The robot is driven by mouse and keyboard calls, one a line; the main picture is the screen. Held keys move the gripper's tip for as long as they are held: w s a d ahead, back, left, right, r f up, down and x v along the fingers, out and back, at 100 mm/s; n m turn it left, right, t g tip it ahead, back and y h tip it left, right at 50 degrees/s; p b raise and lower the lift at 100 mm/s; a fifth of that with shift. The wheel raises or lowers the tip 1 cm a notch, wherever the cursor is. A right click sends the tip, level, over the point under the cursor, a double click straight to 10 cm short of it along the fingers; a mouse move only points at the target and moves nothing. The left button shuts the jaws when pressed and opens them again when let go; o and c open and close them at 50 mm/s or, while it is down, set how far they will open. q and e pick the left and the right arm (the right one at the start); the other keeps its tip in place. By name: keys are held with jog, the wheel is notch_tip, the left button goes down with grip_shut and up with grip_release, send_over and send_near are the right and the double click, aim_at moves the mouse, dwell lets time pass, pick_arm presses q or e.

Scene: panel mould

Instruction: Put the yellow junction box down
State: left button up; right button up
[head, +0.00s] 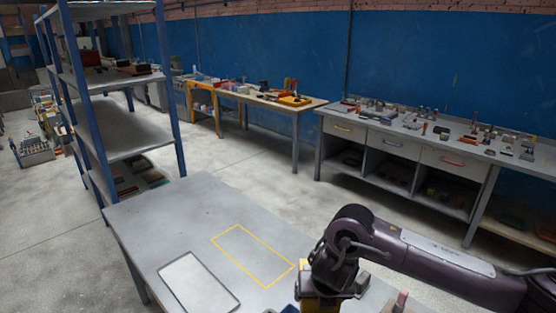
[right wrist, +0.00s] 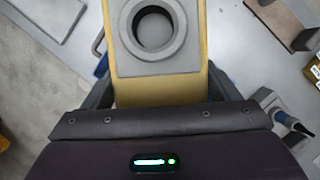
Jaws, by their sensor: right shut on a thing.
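The yellow junction box (head: 319,305) is at the bottom of the head view, partly hidden by my right gripper (head: 328,288). In the right wrist view the junction box (right wrist: 205,85) has a grey face with a round ring opening. The dark fingers of my right gripper (right wrist: 160,95) lie on both sides of the box and are shut on it. I cannot tell whether the box touches the table. A yellow rectangle outline (head: 228,233) is marked on the grey table (head: 170,215), left of the box. My left gripper is not in view.
A pale flat panel with a dark rim (head: 198,283) lies on the table, left of the outline. A small reddish-topped item (head: 401,299) stands right of my gripper. A blue-post shelf (head: 125,132) stands beyond the table's left corner. The outlined area is clear.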

jog(key=m, duration=0.1)
jog(key=s+m+h+b, duration=0.1)
jog(key=f+m, duration=0.1)
jog(key=shift+s+a+m, duration=0.35)
jog(key=shift+s+m, duration=0.05)
jog(key=m, duration=0.1)
jog(key=s+f+m+h+b, duration=0.1)
jog(key=m, duration=0.1)
jog(key=s+m+g+h+b, duration=0.1)
jog(key=shift+s+d+f+m, duration=0.1)
jog(key=shift+f+m, duration=0.25)
jog(key=shift+m, duration=0.05)
jog(key=s+d+f+m+g+b, duration=0.1)
jog(key=m, duration=0.3)
jog(key=s+d+f+m+g+h+b, duration=0.1)
jog(key=s+m+g, duration=0.1)
jog(key=m, duration=0.2)
jog(key=s+d+f+m+g+b, duration=0.1)
jog(key=s+m+b, duration=0.1)
jog(key=m, duration=0.2)
jog(key=shift+s+d+f+g, duration=0.1)
jog(key=shift+d+g, duration=0.2)
jog(key=s+d+f+m+g+y+b, duration=0.1)
jog(key=s+d+m+g+y+b, duration=0.2)
jog(key=m, duration=1.2)
jog(key=s+d, duration=0.3)
jog(key=shift+y+b, duration=0.4)
jog(key=shift+f, duration=0.15)
